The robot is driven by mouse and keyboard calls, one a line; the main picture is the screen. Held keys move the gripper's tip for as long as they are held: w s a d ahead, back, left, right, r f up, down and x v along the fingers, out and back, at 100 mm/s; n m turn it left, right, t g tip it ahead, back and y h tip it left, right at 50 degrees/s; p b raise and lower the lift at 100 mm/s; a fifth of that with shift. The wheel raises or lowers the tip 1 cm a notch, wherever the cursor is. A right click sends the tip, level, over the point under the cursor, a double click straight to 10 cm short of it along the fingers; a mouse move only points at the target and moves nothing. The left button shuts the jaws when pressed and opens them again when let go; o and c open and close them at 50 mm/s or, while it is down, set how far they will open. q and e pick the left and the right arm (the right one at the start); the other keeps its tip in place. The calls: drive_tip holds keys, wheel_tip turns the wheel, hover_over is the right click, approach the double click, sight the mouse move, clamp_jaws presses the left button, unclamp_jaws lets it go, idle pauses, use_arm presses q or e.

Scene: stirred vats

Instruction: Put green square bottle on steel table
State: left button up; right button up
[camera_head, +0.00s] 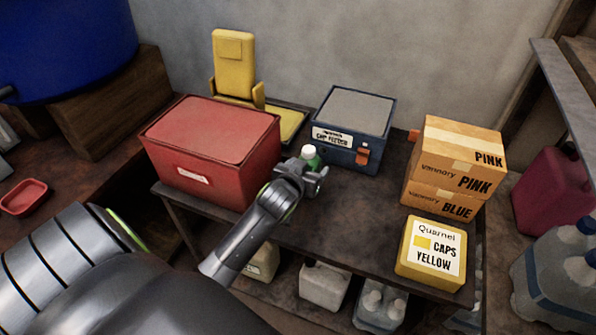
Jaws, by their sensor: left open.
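The green square bottle (312,161) with a white cap stands on the dark steel table (345,222), between the red box and the blue box. Only its top and upper side show; my gripper hides the lower part. My left gripper (314,178) is open, right at the bottle on its near side. I cannot tell whether the fingers touch it. My right gripper is not in view.
A red box (215,150) stands close on the left. A blue box (352,125) and a yellow holder (234,70) stand behind. Cardboard boxes (455,165) and a yellow caps box (432,252) are on the right. The table's middle is clear.

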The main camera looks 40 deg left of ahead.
use_arm(q)
drive_tip(key=v, duration=1)
drive_tip(key=shift+s+r, duration=0.2)
drive_tip(key=shift+s, duration=0.1)
drive_tip(key=shift+d, duration=0.1)
